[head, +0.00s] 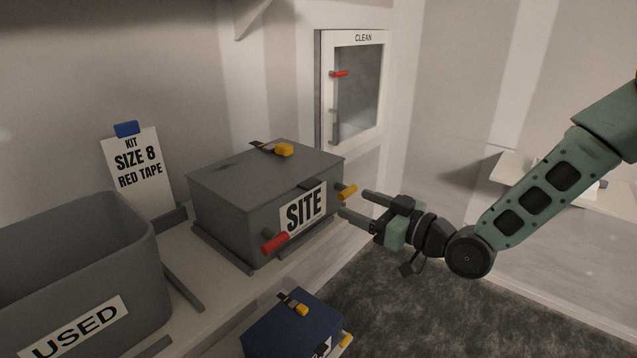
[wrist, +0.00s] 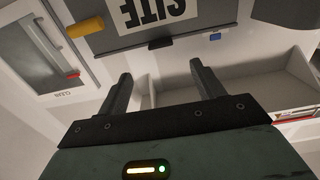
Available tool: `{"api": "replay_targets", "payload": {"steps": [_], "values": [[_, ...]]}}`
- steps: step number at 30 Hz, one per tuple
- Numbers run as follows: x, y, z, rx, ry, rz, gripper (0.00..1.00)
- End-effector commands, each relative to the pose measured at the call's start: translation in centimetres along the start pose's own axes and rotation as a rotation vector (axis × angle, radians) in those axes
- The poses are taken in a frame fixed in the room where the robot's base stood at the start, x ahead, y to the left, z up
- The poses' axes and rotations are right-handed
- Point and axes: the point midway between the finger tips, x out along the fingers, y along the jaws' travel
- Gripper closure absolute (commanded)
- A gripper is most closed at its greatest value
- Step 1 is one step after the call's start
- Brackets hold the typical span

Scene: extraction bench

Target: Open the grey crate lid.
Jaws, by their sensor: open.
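The grey crate (head: 225,215) stands on the bench with its grey lid (head: 260,172) shut on top. A white SITE label (head: 303,208) is on its front. A red handle (head: 274,242) sticks out at the front's lower left, and a yellow handle (head: 347,192) at its right. A yellow piece (head: 284,150) lies on the lid. My gripper (head: 355,203) is open and empty, just right of the crate front, close to the yellow handle. In the wrist view my open fingers (wrist: 158,82) point toward the crate front, with the yellow handle (wrist: 85,27) to their upper left.
A grey USED bin (head: 130,235) stands left of the crate. A blue box (head: 290,325) sits low in front. A sign reading KIT SIZE 8 RED TAPE (head: 140,175) stands behind. A CLEAN cabinet (head: 358,90) with a red handle is on the back wall.

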Motion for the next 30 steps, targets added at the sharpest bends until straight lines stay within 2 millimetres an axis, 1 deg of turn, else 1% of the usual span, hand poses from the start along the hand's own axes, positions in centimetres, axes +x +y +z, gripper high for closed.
{"api": "replay_targets", "payload": {"steps": [1, 9, 15, 18, 21, 30], "values": [[1.2, -0.1, -0.3, 0.001, 0.003, -0.003, 0.33], [6.8, -0.1, -0.3, 0.001, 0.0, -0.001, 0.33], [10.0, -0.1, -0.2, 0.0, -0.001, -0.001, 0.33], [11.0, -0.1, -0.1, 0.0, -0.001, -0.001, 0.33], [11.5, 0.0, 0.0, 0.0, -0.002, 0.0, 0.33], [11.7, 0.0, 0.1, 0.0, -0.002, 0.0, 0.33]]}}
